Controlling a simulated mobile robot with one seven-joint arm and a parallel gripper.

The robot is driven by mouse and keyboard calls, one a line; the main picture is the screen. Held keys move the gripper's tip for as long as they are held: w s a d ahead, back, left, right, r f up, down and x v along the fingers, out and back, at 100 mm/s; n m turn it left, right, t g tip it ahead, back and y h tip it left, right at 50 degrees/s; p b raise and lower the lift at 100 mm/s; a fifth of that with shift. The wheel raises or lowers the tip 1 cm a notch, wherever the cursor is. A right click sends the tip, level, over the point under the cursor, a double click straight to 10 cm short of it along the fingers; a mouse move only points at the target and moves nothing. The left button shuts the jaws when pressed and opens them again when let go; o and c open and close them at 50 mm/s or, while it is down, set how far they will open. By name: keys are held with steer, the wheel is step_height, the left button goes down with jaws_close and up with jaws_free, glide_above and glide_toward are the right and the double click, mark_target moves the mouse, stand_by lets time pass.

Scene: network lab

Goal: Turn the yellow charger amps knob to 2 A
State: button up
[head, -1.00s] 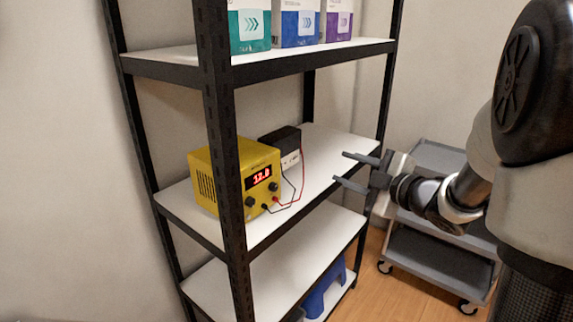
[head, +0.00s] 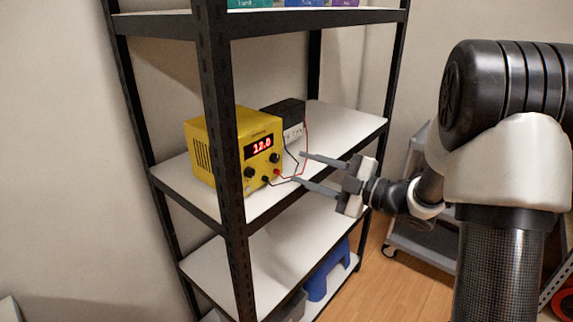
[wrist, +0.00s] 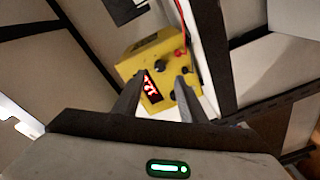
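The yellow charger (head: 222,132) stands on the middle shelf, its red display (head: 260,146) reading 12.0. Its front has two black knobs, a lower left one (head: 250,173) and an upper right one (head: 274,157); labels and pointer marks are too small to read. My gripper (head: 298,167) is open and empty, its fingers pointing at the charger's front from the right, apparently short of the knobs. In the wrist view the charger (wrist: 140,52) shows beyond and between the parted fingers (wrist: 159,82), with part of its face hidden by them.
A black box (head: 283,118) stands behind the charger, joined to it by red and black leads that hang near my fingertips. A black shelf post (head: 222,190) stands left of the charger's front. The shelf's right part (head: 345,125) is clear.

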mark_target(277, 159)
steer(key=x, duration=0.6)
steer(key=shift+c, duration=0.5)
jaws_close()
